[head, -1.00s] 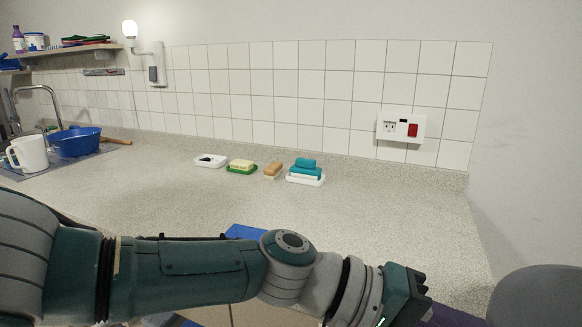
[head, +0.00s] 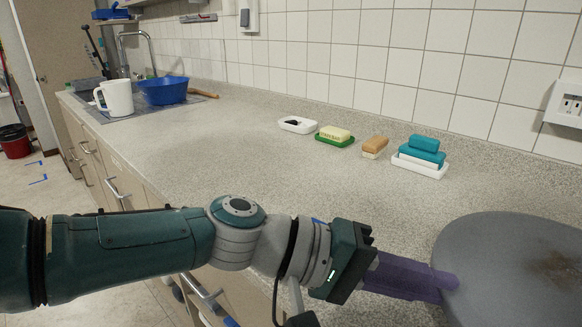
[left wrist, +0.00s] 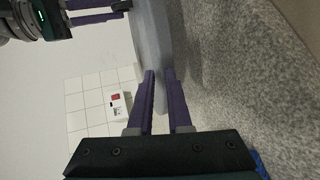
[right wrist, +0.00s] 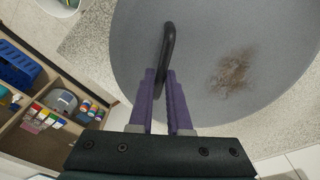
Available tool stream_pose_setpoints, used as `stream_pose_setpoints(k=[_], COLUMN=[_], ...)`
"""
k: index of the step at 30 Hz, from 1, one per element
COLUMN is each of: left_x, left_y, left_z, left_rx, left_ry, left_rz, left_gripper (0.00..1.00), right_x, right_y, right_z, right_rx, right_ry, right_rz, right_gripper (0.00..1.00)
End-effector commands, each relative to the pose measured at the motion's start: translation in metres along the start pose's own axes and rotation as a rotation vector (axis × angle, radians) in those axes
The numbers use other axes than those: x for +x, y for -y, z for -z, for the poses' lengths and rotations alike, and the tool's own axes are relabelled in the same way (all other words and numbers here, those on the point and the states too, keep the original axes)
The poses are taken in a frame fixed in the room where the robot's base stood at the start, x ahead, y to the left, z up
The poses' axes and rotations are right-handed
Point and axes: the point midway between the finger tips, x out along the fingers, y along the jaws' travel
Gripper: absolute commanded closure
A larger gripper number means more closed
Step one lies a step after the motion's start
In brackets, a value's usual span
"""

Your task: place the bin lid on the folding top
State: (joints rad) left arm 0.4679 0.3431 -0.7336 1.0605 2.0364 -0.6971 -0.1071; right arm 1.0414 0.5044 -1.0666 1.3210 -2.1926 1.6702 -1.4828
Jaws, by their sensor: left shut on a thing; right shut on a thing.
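The bin lid is a dark grey round disc (head: 520,265) with a brown stain, at the lower right of the head view, partly cut off. My left gripper (head: 448,280) is shut on its left edge. In the left wrist view my left fingers (left wrist: 160,75) pinch the lid's rim (left wrist: 152,40), seen edge-on. In the right wrist view my right gripper (right wrist: 164,72) is shut on the lid's black handle (right wrist: 168,45). The folding top seems to be the speckled worktop (head: 230,150). The gap between lid and worktop is hard to judge.
On the worktop's back are a white dish (head: 298,125), a butter-coloured bar on green (head: 335,135), a tan brush (head: 375,147) and teal sponges (head: 422,150). The worktop's middle is clear.

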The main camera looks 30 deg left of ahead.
Motion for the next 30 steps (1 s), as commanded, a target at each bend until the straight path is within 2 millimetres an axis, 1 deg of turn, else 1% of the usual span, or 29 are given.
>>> stream_pose_setpoints(k=[5, 11, 27, 28, 30], left_x=[-0.001, 0.001, 0.015, 0.013, 0.013], left_y=[0.001, 0.007, 0.05, 0.045, 0.044], left_z=[0.002, 0.002, 0.002, 0.002, 0.002], left_rx=[0.0, 0.0, 0.0, 0.0, 0.0], left_ry=[-0.006, -0.006, -0.006, -0.006, -0.005], left_rz=[0.001, 0.001, 0.001, 0.002, 0.002], left_gripper=[1.0, 1.0, 1.0, 0.8, 0.72], right_x=[0.001, 0.008, 0.052, 0.046, 0.045], right_y=[-0.001, -0.001, -0.001, -0.001, -0.001], right_z=[0.0, -0.001, -0.006, -0.005, -0.005], right_rx=[-0.002, -0.002, -0.002, -0.002, -0.002], right_ry=[0.0, -0.001, -0.001, -0.001, -0.001], right_rz=[-0.003, -0.003, -0.002, -0.002, -0.002], right_gripper=[1.0, 1.0, 1.0, 0.81, 0.73])
